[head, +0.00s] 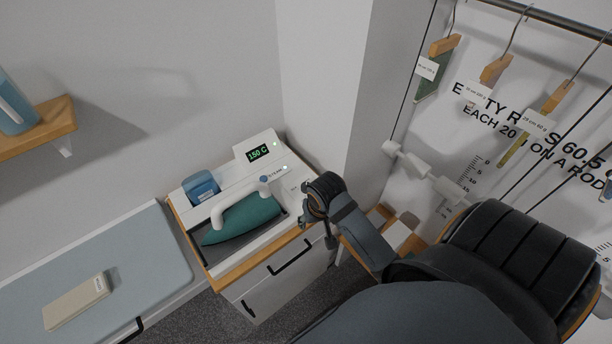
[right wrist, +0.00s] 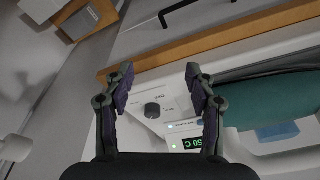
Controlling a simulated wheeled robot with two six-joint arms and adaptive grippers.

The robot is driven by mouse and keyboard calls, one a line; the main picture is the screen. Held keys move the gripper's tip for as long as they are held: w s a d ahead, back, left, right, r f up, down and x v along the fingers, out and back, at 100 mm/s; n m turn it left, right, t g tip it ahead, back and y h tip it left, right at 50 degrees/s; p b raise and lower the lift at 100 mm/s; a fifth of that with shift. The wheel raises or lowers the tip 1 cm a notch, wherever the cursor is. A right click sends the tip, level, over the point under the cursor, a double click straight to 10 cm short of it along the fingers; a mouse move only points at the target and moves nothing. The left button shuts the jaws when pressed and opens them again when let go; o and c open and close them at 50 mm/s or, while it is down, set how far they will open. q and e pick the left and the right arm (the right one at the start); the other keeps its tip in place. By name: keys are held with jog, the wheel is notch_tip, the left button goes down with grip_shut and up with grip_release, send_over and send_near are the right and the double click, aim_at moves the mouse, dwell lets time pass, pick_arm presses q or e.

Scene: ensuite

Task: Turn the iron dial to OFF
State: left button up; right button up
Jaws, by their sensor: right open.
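The iron (head: 243,222) has a teal body and a white handle and rests on a white station (head: 222,204) on top of a small cabinet. The station's green display (head: 257,153) reads 150 C; part of it shows in the right wrist view (right wrist: 192,143). The dark round dial (right wrist: 152,110) sits on a white panel; its small markings are too blurred to read. My right gripper (right wrist: 158,78) is open, its fingers on either side of the dial in that view, with nothing between them. In the head view the right gripper (head: 312,214) hides the dial. My left gripper is out of view.
A blue container (head: 201,187) stands at the station's back left. A grey-blue board (head: 130,262) with a beige box (head: 77,301) lies to the left. A white wall corner (head: 325,85) rises close behind the station. Hangers hang at the right.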

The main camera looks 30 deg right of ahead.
aim_at(306, 185)
jog(key=w+d+m, duration=0.1)
jog(key=w+m, duration=0.1)
jog(key=w, duration=0.1)
jog(key=w+d+r+m, duration=0.1)
jog(key=w+m, duration=0.1)
jog(key=w+d+m+g, duration=0.1)
jog(key=w+m, duration=0.1)
jog(key=w, duration=0.1)
jog(key=shift+w+d+r+m, duration=0.2)
jog(key=shift+w+r+m, duration=0.1)
jog(key=shift+r, duration=0.1)
jog(key=w+d+r+m+g, duration=0.1)
jog(key=w+d+r+m, duration=0.2)
jog(key=w+r+m, duration=0.3)
jog(key=shift+m+y, duration=0.3)
jog(key=shift+y, duration=0.1)
notch_tip(306, 185, down, 11)
jog(key=b, duration=0.9)
jog(key=shift+d+r, duration=0.1)
jog(key=shift+f, duration=0.3)
jog(key=shift+c, duration=0.2)
